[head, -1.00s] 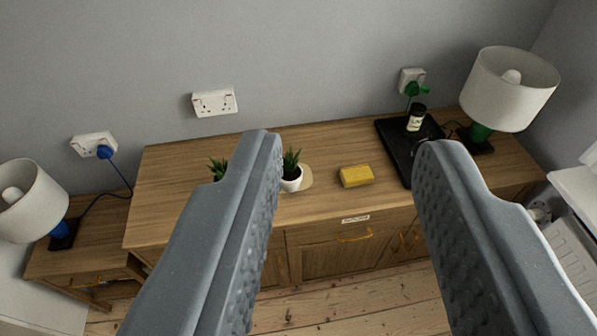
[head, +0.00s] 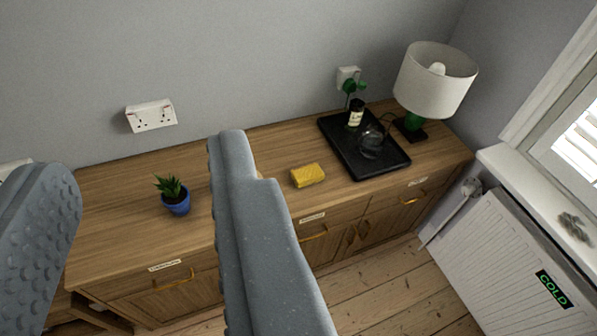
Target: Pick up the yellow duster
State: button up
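The yellow duster (head: 308,175) is a small yellow block lying on the wooden sideboard (head: 120,233), near its front edge and left of a black tray. My gripper (head: 138,155) is open and empty, with its two grey fingers wide apart in the foreground. The duster lies beyond and to the right of the right finger, not between the fingers. It is in full view.
The black tray (head: 385,167) holds a dark bottle (head: 355,113) and a glass vessel (head: 371,142). A green-based lamp (head: 437,82) stands behind it at right. A blue-potted plant (head: 174,196) is at left. A radiator (head: 510,250) stands right; bare floorboards (head: 375,300) lie in front.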

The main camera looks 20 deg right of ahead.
aim_at(308, 174)
jog(key=i, duration=1.6)
jog(key=z, duration=0.05)
